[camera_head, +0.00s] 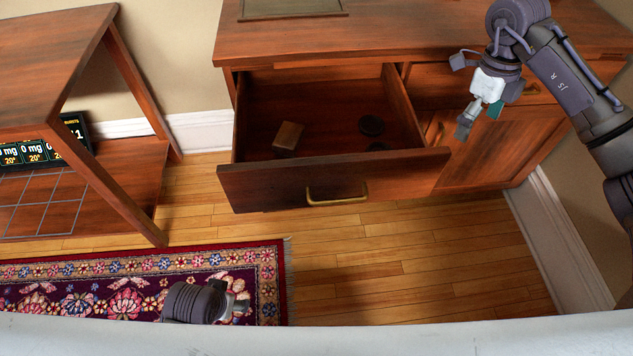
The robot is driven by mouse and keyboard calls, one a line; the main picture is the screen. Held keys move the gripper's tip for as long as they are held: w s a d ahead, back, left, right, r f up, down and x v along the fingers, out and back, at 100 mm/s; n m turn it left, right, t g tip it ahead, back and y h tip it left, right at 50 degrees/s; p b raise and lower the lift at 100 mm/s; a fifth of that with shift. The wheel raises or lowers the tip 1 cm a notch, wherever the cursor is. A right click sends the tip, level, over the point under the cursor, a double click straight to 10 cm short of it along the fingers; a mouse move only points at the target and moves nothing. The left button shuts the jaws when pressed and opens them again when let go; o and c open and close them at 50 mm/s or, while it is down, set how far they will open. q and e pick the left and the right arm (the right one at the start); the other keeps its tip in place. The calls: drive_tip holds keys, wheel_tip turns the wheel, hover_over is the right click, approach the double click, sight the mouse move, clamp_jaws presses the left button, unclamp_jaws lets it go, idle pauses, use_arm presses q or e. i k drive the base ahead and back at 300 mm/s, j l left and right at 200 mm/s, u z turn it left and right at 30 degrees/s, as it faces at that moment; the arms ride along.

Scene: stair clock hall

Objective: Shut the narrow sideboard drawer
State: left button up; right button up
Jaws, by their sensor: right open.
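The wooden sideboard (400,38) stands against the wall. Its drawer (240,188) is pulled well out, with a brass bow handle (337,198) on its front. Inside the drawer lie a small brown block (288,136) and a dark round item (371,125); another dark item is partly hidden behind the drawer front. My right gripper (467,118) is open, in front of the sideboard to the right of the drawer, apart from the handle. My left gripper (238,301) is low at the bottom, above the rug, far from the drawer; its fingers are too small to judge.
A wooden side table (150,90) with a lower shelf stands at left, near the drawer. A dark display (75,135) sits on that shelf. A patterned rug (110,280) covers the floor at lower left. Bare floorboards (420,270) lie free before the drawer.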

sight(331, 165)
drive_tip(key=k, duration=1)
